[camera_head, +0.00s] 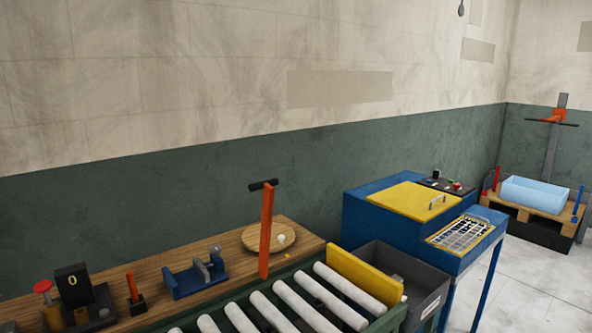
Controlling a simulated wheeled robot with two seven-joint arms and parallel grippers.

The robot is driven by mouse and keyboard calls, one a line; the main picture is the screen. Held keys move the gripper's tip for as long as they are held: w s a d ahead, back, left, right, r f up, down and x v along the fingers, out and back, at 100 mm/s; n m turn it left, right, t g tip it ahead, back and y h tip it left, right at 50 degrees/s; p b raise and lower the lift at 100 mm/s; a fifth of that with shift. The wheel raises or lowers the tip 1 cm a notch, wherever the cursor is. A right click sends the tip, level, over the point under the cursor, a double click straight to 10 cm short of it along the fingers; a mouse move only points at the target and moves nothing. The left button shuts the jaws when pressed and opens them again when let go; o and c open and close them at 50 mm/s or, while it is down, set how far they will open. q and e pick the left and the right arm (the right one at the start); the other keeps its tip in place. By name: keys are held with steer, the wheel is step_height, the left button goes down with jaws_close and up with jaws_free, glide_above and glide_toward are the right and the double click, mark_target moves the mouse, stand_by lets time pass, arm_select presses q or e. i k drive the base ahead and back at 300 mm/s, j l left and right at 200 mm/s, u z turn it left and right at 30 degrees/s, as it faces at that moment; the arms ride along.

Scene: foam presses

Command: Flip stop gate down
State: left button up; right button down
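The stop gate appears to be the yellow plate (364,279) standing up across the right end of the roller conveyor (284,304). An orange upright lever (266,231) with a black crossbar handle (263,184) on top stands at the conveyor's back side. I cannot tell whether the lever is linked to the plate. Neither of my grippers is in view.
A dark grey bin (426,287) stands just past the yellow plate. A wooden bench (150,263) behind the conveyor holds a blue fixture (196,277), a round wooden board (268,238) and a black device (75,286). A blue machine (375,223) with a yellow lid stands right.

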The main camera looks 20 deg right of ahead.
mark_target(268, 208)
steer(key=l, duration=1.3)
